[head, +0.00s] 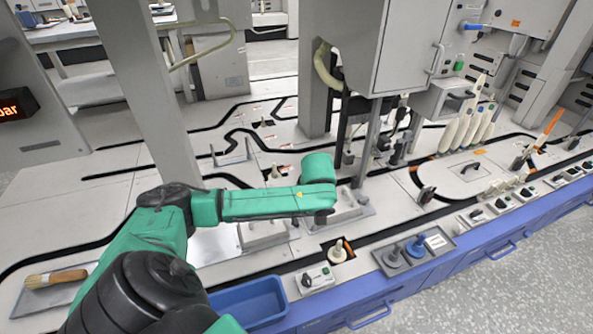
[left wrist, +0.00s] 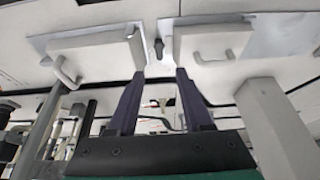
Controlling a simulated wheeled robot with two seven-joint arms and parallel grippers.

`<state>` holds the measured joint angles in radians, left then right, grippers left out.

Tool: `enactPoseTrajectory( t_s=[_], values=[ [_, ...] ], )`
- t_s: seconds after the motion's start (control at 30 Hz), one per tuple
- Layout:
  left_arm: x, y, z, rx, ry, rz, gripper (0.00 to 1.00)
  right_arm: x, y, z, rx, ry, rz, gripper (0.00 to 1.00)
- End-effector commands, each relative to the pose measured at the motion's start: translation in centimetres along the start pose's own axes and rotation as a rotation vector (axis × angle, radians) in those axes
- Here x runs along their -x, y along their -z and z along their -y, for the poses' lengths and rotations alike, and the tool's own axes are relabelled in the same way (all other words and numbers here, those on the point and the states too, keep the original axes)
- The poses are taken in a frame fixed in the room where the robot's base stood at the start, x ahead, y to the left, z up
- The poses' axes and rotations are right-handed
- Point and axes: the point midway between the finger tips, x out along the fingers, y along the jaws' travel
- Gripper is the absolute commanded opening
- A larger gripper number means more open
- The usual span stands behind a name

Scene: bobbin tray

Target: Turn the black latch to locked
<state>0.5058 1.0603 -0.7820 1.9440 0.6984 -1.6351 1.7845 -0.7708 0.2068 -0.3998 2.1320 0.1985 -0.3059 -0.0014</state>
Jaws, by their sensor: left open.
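The black latch (left wrist: 159,47) shows in the left wrist view as a small dark upright shape in the gap between two pale covers with handles, the left cover (left wrist: 95,48) and the right cover (left wrist: 212,42). My left gripper (left wrist: 160,73) is open and empty, its two dark fingers pointing toward the latch. The latch appears between and beyond the fingertips, and I see no contact. In the head view my green left arm hides the latch and the gripper's fingers. My right gripper is in neither view.
In the head view a blue bin (head: 250,303) stands at the front edge, beside a switch box (head: 314,279). A grey tray with round knobs (head: 413,252) is right of it. A grey post (head: 321,70) and a hanging cabinet (head: 408,45) rise behind my arm. A brush (head: 56,278) lies at left.

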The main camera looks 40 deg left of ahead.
Motion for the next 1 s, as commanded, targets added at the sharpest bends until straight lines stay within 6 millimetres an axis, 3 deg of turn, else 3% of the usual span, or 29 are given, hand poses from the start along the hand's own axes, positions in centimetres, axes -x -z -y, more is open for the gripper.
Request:
enactPoseTrajectory(
  t_s=[0.3, 0.43, 0.6, 0.87, 1.0],
  values=[
    [-8.9, -0.4, -0.1, -0.002, -0.002, 0.000, 0.50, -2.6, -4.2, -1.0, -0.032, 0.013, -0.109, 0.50],
    [-11.8, -0.4, -0.1, -0.004, -0.004, 0.000, 0.50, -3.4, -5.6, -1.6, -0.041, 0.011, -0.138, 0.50],
    [-13.4, -0.3, -0.2, -0.005, -0.005, 0.001, 0.50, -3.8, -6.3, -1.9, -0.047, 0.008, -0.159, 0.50],
    [-13.5, -0.2, -0.2, -0.006, -0.005, 0.001, 0.50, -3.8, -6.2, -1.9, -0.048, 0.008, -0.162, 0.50],
    [-13.4, -0.2, -0.2, -0.006, -0.005, 0.001, 0.00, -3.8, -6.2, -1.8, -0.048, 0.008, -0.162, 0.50]
  ],
)
